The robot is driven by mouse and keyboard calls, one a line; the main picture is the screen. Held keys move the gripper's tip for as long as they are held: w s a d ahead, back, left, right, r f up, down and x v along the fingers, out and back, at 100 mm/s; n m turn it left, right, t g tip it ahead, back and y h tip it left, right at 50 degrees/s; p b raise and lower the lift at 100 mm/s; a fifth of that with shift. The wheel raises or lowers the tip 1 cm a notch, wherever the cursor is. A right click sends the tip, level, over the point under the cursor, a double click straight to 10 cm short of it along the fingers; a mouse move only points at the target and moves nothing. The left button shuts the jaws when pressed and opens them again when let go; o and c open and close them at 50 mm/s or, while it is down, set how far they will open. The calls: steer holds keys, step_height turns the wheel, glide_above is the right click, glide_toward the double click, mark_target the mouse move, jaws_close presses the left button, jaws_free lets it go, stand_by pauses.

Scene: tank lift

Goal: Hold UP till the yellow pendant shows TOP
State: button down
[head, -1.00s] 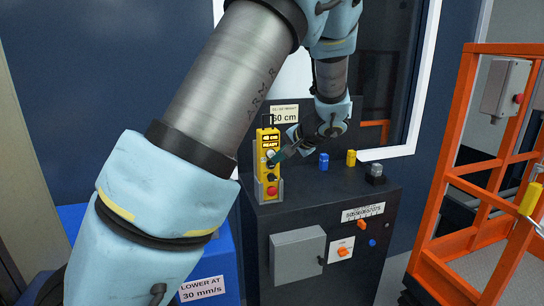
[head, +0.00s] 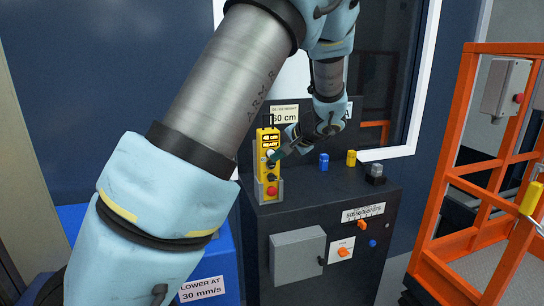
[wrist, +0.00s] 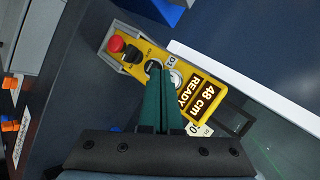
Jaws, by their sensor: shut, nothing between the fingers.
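The yellow pendant (head: 263,148) stands upright in a grey holder on the dark cabinet. In the wrist view the pendant (wrist: 133,40) shows "48 cm" and "READY" on its display (wrist: 196,97). A red mushroom button (wrist: 116,44), a black knob and a pale round button (wrist: 177,78) lie along its face. My gripper (head: 277,156) is shut and empty, its tips at the pendant's buttons.
A "60 cm" sign (head: 284,115) stands behind the pendant. An orange railed frame (head: 455,150) stands at the right. A window is behind.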

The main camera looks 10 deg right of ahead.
steer(key=shift+w, duration=0.45)
stand_by(2.6)
stand_by(0.7)
steer(key=shift+s+b, duration=0.6)
steer(key=shift+s, duration=0.4)
steer(key=shift+d, duration=0.1)
steer(key=s, duration=0.1)
steer(key=s+b, duration=0.1)
steer(key=s, duration=0.1)
steer(key=s+b, duration=0.1)
steer(key=s, duration=0.1)
steer(key=shift+d, duration=0.3)
steer(key=shift+a, duration=0.1)
